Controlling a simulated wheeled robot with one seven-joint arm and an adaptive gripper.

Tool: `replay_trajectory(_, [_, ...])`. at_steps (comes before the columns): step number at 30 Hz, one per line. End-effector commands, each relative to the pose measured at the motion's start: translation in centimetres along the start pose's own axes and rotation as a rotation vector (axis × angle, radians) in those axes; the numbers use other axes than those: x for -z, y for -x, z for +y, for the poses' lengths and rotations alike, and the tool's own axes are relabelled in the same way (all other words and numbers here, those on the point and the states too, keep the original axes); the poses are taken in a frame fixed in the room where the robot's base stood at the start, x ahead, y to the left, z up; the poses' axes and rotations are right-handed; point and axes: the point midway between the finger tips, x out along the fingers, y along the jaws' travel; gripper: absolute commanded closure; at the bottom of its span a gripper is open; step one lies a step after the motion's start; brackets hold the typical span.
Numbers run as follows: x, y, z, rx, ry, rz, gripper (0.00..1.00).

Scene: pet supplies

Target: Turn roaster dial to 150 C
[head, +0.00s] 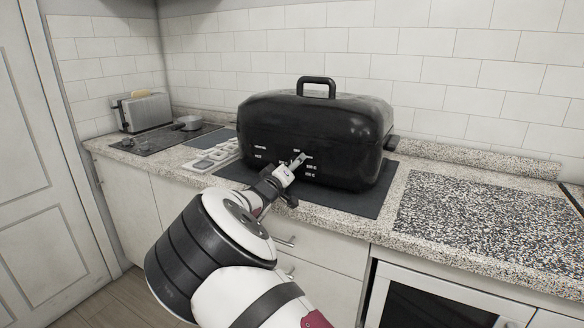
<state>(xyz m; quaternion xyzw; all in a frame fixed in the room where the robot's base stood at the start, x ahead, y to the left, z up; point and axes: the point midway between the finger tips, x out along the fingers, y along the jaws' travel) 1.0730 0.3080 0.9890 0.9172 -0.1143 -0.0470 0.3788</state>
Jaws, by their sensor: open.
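The black roaster (340,125) stands on a dark mat (352,203) on the speckled counter, its lid on and its handle up. White markings show on its front face around the spot where my gripper is. My gripper (298,160) is at the front of the roaster, close to these markings, with its jaws open. The dial is hidden or too small to make out behind the gripper, so its setting cannot be read. I cannot tell whether the fingers touch the dial or the roaster front.
A toaster (144,112), a small pot (187,123) and a dark hob (150,141) are at the far left. Light flat items (213,157) lie left of the roaster. A speckled board (490,215) lies right of it. The tiled wall stands behind.

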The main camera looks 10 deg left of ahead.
Motion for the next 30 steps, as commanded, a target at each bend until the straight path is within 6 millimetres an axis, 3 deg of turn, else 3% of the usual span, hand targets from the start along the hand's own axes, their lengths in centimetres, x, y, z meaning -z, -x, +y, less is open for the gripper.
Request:
replay_trajectory(2, [-0.01,0.02,0.00,0.000,0.000,0.000,0.45])
replay_trajectory(9, [0.00,0.04,-0.02,0.000,0.000,0.000,0.94])
replay_trajectory(20, [-0.04,0.04,-0.08,-0.001,-0.044,0.002,0.93])
replay_trajectory(30, [-0.14,-0.01,-0.13,-0.018,-0.271,0.018,0.93])
